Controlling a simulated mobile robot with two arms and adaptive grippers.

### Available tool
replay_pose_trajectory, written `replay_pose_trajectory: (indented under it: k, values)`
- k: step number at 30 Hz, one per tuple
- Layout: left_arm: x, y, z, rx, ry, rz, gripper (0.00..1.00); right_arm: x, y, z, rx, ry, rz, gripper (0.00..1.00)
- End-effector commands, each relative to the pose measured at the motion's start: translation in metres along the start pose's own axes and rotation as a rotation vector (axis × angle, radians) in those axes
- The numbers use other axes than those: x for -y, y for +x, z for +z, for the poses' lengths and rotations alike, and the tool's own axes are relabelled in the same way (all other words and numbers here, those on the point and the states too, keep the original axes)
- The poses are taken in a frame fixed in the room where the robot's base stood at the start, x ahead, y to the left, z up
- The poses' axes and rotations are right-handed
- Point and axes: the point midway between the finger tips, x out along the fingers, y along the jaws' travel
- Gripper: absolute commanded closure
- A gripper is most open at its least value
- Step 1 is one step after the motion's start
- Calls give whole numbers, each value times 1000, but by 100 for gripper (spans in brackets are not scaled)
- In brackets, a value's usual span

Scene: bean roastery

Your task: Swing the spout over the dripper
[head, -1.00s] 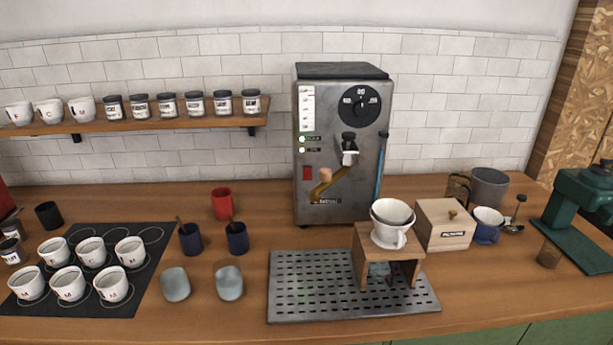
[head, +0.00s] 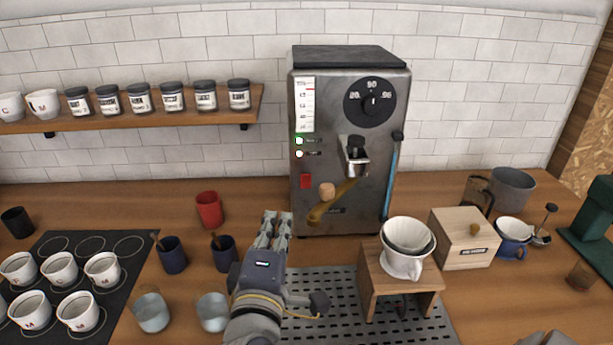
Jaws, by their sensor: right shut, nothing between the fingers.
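The brass spout (head: 335,203) comes out of the front of the grey metal machine (head: 310,215) and points down to the left. A light wooden knob (head: 327,190) sits by it. The white dripper (head: 402,264) stands on a small wooden stand (head: 367,287), to the right of and below the spout, so the spout's tip is not over it. My right gripper (head: 275,218) is shut and empty over the counter, left of the spout and apart from it.
The slotted metal tray (head: 345,318) lies under the stand. A red cup (head: 209,209) and dark blue cups (head: 173,254) stand left of my gripper. A wooden box (head: 462,250) is right of the dripper. A blue rod (head: 391,180) runs down the machine's right side.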

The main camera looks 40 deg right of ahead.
Motion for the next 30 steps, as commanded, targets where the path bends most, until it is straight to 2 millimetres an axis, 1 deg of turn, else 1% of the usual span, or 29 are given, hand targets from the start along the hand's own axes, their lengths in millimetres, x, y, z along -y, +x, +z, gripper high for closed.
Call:
replay_pose_trajectory:
  k: [3, 5, 8, 12, 15, 17, 20, 24, 27, 30]
  values:
    - [-2, 0, -9, -11, 0, 2, 60, -7, -1, -1, 5, -12, 22, 100]
    - [0, 0, -7, -9, 1, 1, 60, -8, -2, -1, 6, -14, 24, 100]
    - [6, 0, 6, 8, 4, -7, 60, -8, -1, -1, 6, -14, 23, 100]
    - [13, -2, 32, 47, 3, -15, 60, -7, -1, -1, 6, -13, 23, 100]
    - [15, -4, 40, 59, 3, -17, 60, -8, 3, -1, 6, -14, 24, 100]
    - [15, -7, 39, 58, 3, -17, 60, -9, 8, -1, 6, -15, 24, 100]
    - [13, -13, 32, 48, 2, -15, 60, -12, 23, 0, 8, -16, 26, 100]
    - [8, -23, 11, 19, -1, -9, 60, -13, 53, 0, 9, -17, 26, 100]
    - [4, -30, -1, 1, -3, -4, 60, -14, 75, 0, 9, -17, 26, 100]
    - [2, -37, -4, -1, -2, -2, 60, -14, 97, 0, 8, -17, 25, 100]
